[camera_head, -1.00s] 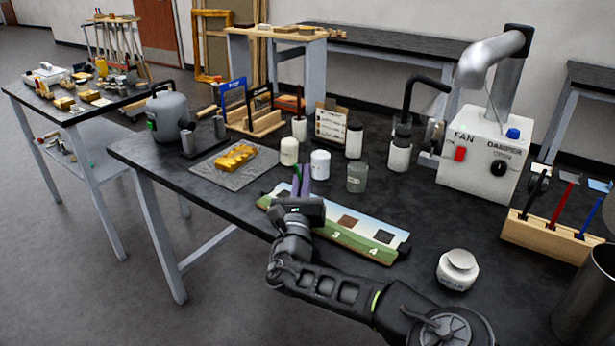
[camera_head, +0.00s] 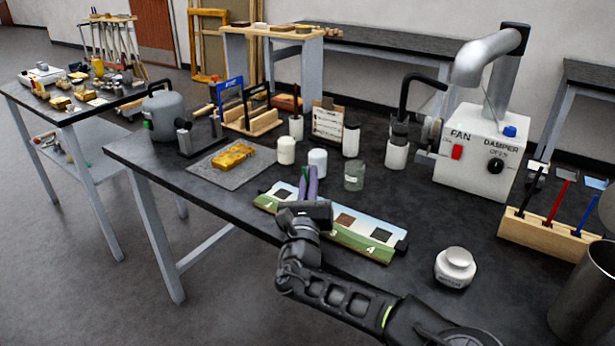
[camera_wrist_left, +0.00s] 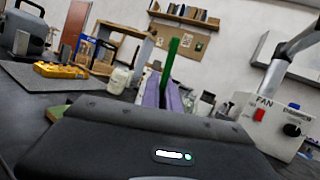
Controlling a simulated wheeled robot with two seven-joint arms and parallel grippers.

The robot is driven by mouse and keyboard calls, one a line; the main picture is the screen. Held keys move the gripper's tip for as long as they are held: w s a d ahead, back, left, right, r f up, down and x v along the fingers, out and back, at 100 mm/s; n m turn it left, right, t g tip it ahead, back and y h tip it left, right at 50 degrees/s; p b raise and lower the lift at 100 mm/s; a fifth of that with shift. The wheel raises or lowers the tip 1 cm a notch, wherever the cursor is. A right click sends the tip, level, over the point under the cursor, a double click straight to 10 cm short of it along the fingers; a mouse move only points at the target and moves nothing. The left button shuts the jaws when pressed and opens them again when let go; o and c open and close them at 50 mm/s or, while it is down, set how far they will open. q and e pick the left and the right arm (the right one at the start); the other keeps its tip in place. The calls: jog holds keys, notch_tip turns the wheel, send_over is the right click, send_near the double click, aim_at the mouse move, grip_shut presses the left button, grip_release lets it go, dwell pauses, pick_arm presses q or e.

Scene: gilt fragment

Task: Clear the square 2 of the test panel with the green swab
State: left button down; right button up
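The test panel (camera_head: 358,243) lies on the dark bench top, a long strip with a pale upper part and a green lower edge. A dark square (camera_head: 283,195) shows at its left end, and squares 3 (camera_head: 345,220) and 4 (camera_head: 381,235) show at right. Square 2 is hidden by my left gripper (camera_head: 308,180), which stands over the panel with purple fingers pointing up in the picture. The green swab (camera_wrist_left: 172,60) stands up from between those fingers in the left wrist view, and they appear closed on it. Its tip is hidden. My right gripper is out of view.
White jars (camera_head: 317,162) and a grey-green glass jar (camera_head: 354,176) stand just behind the panel. A gilt fragment (camera_head: 233,155) lies on a grey mat at left. A lidded white pot (camera_head: 455,268) stands right of my arm. A wooden tool rack (camera_head: 545,236) stands at right.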

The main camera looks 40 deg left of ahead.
pick_arm(q)
jog(key=shift+a, duration=0.1)
jog(key=shift+a, duration=1.2)
jog(key=shift+r, duration=0.1)
notch_tip(320, 180, up, 4)
jog(key=p, duration=0.3)
jog(key=shift+w+d+f+b, duration=0.1)
jog(key=shift+w+f+b, duration=0.3)
jog(key=shift+f+b, duration=0.35)
jog(key=shift+w+f+b, duration=0.4)
jog(key=shift+f+b, duration=0.1)
jog(key=shift+f, duration=0.4)
jog(key=shift+f+b, duration=0.4)
jog(key=shift+f, duration=0.05)
